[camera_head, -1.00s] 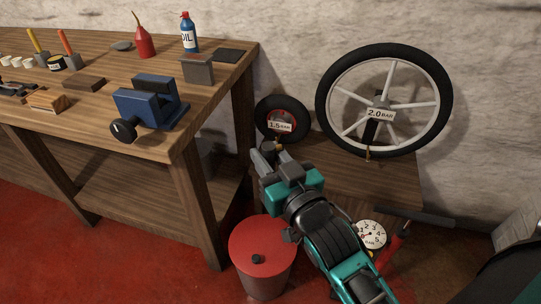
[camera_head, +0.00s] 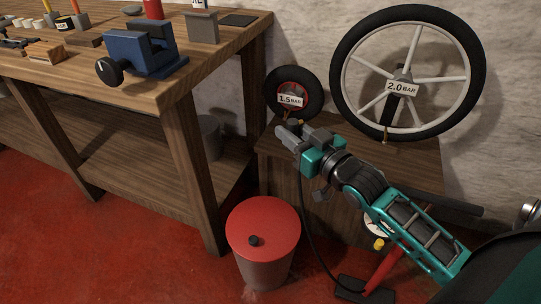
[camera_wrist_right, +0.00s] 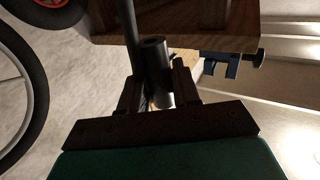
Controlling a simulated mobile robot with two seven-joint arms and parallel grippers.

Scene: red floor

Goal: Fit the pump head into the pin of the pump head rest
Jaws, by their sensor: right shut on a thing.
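My right gripper (camera_head: 284,134) is in front of the small wheel in the head view. In the right wrist view its fingers are shut on a dark cylindrical pump head (camera_wrist_right: 154,60). A black hose (camera_head: 304,225) hangs from near the gripper and runs down to the floor pump. The red pump barrel (camera_head: 386,268) stands tilted in the picture on a dark foot (camera_head: 362,291). The gauge is mostly hidden behind my right arm. A small yellow piece (camera_head: 379,244) shows beside the barrel; I cannot tell whether it is the rest's pin. My left gripper is out of view.
A low wooden stand (camera_head: 275,165) bears a small wheel (camera_head: 309,83) marked 1.5 BAR and a large wheel (camera_head: 477,70) marked 2.0 BAR. A red-lidded bin (camera_head: 263,222) stands left of the pump. The workbench (camera_head: 60,78) with a blue vise (camera_head: 128,50) fills the left.

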